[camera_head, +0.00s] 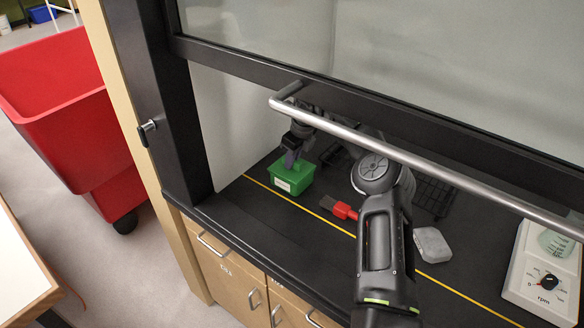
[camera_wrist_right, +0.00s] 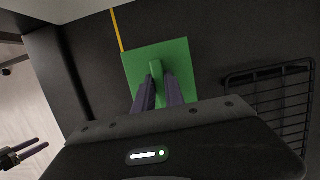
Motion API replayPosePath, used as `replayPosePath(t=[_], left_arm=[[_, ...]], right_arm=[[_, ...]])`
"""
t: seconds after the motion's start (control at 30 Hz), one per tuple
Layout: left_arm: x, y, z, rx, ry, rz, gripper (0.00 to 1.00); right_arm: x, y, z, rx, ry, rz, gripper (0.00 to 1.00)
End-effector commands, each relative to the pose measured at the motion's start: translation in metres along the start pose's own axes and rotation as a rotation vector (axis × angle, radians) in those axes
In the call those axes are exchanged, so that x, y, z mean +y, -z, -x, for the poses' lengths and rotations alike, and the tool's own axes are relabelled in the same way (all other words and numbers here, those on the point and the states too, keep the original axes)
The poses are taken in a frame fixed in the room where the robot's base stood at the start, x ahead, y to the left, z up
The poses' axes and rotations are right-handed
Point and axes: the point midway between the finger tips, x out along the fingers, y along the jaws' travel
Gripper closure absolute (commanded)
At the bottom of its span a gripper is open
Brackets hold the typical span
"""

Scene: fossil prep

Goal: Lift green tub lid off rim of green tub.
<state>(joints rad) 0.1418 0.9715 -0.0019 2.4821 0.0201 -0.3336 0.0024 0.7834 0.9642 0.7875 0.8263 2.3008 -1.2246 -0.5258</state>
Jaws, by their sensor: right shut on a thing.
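The green tub (camera_head: 288,186), with a white label on its front, stands on the dark work surface inside the hood. The green tub lid (camera_wrist_right: 173,56) is a flat green square with a raised grip in its middle. In the head view the lid (camera_head: 299,169) is at the tub's rim; I cannot make out a gap. My right gripper (camera_wrist_right: 161,84) is shut on the lid's grip from above, its purple fingers on either side. It also shows in the head view (camera_head: 290,160). My left gripper (camera_wrist_right: 27,150) shows only at the right wrist view's lower left, fingers apart and empty.
A red-handled brush (camera_head: 340,208) lies right of the tub. A grey block (camera_head: 432,245) and a dark wire rack (camera_wrist_right: 268,92) are further right. A white stirrer with a dial (camera_head: 541,276) stands at far right. The metal sash handle (camera_head: 420,165) crosses above my right arm.

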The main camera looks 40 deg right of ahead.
Motion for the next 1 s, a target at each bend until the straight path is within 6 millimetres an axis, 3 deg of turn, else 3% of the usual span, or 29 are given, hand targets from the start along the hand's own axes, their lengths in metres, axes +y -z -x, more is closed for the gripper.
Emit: replayPosePath(t=[0.03,0.57,1.0], left_arm=[[-0.001,0.0,-0.002,0.0,0.0,0.0,0.13],[0.0,0.0,-0.001,0.0,0.0,0.0,0.13],[0.0,0.0,0.0,0.0,0.0,0.0,0.13]], right_arm=[[0.003,0.009,-0.01,0.026,-0.012,0.002,1.0],[0.004,0.006,-0.004,0.025,-0.014,0.002,1.0],[0.003,-0.004,0.022,0.013,-0.009,0.002,1.0]])
